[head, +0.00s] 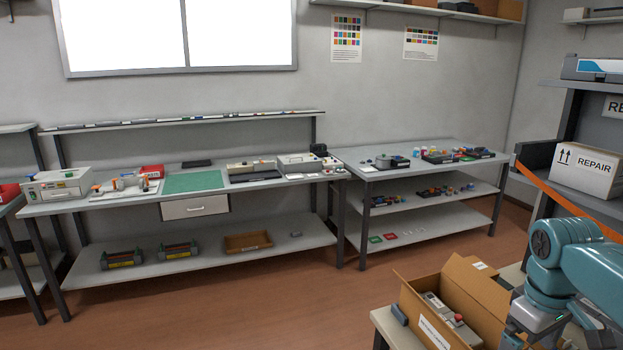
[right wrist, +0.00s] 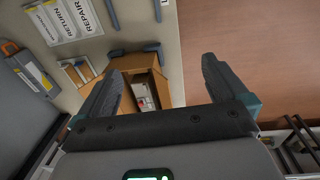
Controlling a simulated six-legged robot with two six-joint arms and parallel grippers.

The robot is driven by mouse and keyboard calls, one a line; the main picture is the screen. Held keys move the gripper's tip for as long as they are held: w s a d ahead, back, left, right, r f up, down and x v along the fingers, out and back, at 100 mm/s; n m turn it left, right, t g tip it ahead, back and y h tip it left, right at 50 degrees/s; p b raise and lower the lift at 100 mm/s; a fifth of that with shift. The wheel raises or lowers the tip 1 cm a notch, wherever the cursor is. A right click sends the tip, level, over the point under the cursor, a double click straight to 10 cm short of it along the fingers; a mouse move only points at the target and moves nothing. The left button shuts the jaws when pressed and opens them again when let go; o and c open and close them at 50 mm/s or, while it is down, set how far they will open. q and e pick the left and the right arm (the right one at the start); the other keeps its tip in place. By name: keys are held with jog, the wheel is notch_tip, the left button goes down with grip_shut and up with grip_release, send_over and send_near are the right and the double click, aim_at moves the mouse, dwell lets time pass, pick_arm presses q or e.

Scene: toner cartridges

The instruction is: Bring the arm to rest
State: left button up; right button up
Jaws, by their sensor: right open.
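My right arm (head: 560,265) reaches in at the lower right of the head view, beside an open cardboard box (head: 482,292). Its gripper tips cannot be made out there. In the right wrist view my right gripper (right wrist: 162,67) has its two dark fingers spread wide, with nothing between them. The same cardboard box (right wrist: 130,62) shows beyond the fingers, apart from them, with a grey and white item (right wrist: 145,97) inside. My left gripper is in neither view.
The box stands on a low table (head: 392,325) at the front right. A shelf with a white REPAIR box (head: 588,171) is at the right. Workbenches with a green mat (head: 193,182) and printer parts line the back wall. The brown floor (head: 250,300) between is clear.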

jog(key=w+a+f+y+b, duration=0.1)
jog(key=a+f, duration=0.4)
jog(key=f, duration=0.5)
jog(key=w+a+f+y+b, duration=0.1)
jog(key=a+f, duration=0.3)
jog(key=f, duration=0.5)
jog(key=w+a+f+y+b, duration=0.1)
jog(key=a+f, duration=0.4)
jog(key=f, duration=0.5)
jog(key=s+a+f+m+y+b, duration=0.1)
jog(key=s+a+f+m+b, duration=0.1)
jog(key=s+a+f, duration=0.4)
jog(key=s+a+f+m+y+b, duration=0.1)
jog(key=s+a+f+m, duration=0.2)
jog(key=s+f, duration=0.9)
jog(key=s+a, duration=0.1)
jog(key=a, duration=0.2)
jog(key=shift+s+b, duration=0.2)
jog(key=shift+b, duration=0.15)
